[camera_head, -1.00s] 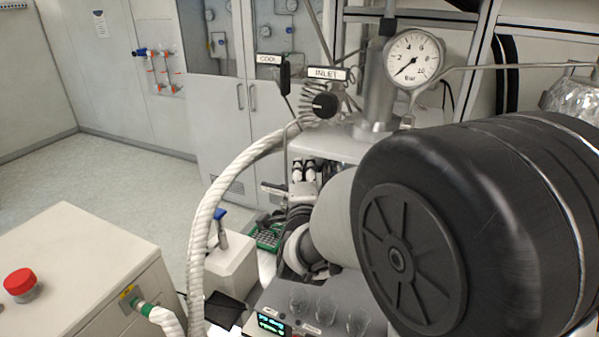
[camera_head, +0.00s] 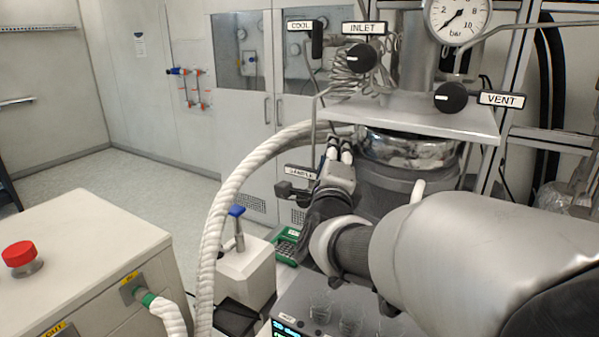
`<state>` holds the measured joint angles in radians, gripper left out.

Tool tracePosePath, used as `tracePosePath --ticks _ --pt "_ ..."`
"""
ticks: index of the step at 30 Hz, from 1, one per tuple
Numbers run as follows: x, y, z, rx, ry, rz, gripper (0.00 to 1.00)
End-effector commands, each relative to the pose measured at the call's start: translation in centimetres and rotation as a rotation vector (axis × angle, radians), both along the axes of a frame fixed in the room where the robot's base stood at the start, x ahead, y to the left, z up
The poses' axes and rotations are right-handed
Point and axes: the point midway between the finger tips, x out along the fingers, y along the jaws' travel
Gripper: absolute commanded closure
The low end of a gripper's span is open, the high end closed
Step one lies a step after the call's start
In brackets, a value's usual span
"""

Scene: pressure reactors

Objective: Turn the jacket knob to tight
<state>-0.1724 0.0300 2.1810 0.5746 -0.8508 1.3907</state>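No label reading "jacket" can be made out, so I cannot tell which part is the jacket knob. The reactor (camera_head: 408,147) stands behind my arm, with a shiny metal band below its grey top plate. My gripper (camera_head: 340,149) is at the reactor's left side, pointing away from the camera, close to the SAMPLE label (camera_head: 300,171). My arm covers the lower right of the view.
Black knobs sit by the INLET (camera_head: 363,28) and VENT (camera_head: 501,100) labels; a COOL label (camera_head: 299,25) is left of them. A pressure gauge (camera_head: 458,17) is above. A thick white hose (camera_head: 232,205) arches at left. A cabinet with a red button (camera_head: 20,254) stands front left.

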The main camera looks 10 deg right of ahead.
Motion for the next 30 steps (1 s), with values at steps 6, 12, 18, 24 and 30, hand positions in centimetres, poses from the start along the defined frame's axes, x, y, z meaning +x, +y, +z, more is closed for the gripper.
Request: tracePosePath --ticks 6,12,18,24,30 --pt "-0.02 0.02 0.09 0.017 -0.012 0.001 0.89" --pt "-0.01 0.03 0.14 0.016 -0.011 0.001 0.89" --pt "-0.02 0.02 0.11 0.015 -0.011 0.001 0.52" --pt "-0.02 0.02 0.06 0.015 -0.01 0.001 0.44" --pt "-0.03 0.02 0.04 0.015 -0.01 0.001 0.44"
